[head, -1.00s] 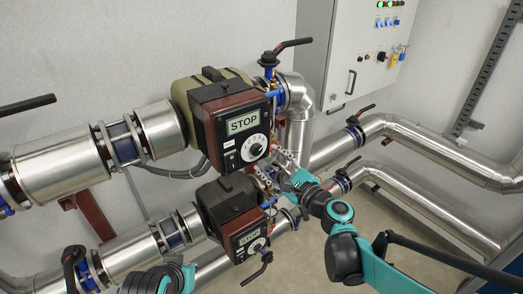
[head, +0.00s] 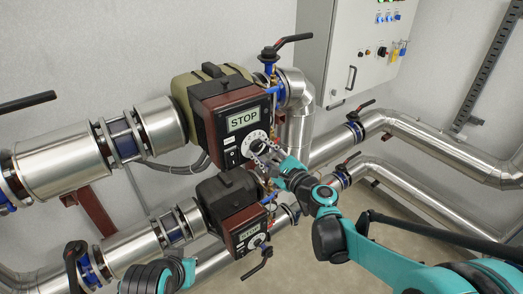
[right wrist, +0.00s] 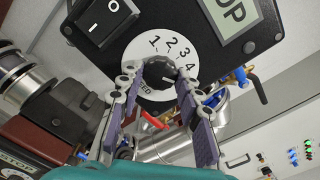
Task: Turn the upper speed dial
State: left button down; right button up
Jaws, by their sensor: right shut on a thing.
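The upper speed dial (head: 250,139) is a white numbered disc with a dark knob on the front of the upper pump's control box (head: 227,103). The display above it reads STOP. In the right wrist view the knob (right wrist: 159,73) sits between the two fingertips of my right gripper (right wrist: 157,80), with the numbers 1 to 4 showing around it. In the head view my right gripper (head: 264,153) is shut on this knob and covers part of the dial. My left gripper is not visible; only part of my left arm shows at the bottom.
A lower pump with its own dial (head: 254,242) and STOP display stands just below the right gripper. A rocker switch (right wrist: 108,20) is beside the upper dial. Silver pipes (head: 430,148) with valve levers run right, and a grey cabinet (head: 350,50) hangs behind.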

jog(key=n+b, duration=0.2)
jog(key=n, duration=0.1)
jog(key=shift+f+n, duration=0.1)
jog(key=shift+n, duration=0.2)
jog(key=n+b, duration=0.1)
jog(key=n, duration=0.3)
jog(key=shift+n+b, duration=0.3)
jog(key=n+b, duration=0.1)
jog(key=n, duration=0.4)
jog(key=shift+b, duration=0.3)
jog(key=shift+n+b, duration=0.4)
jog(key=shift+n, duration=1.9)
jog(key=shift+s, duration=0.1)
jog(key=o, duration=1.2)
jog(key=shift+c, duration=0.2)
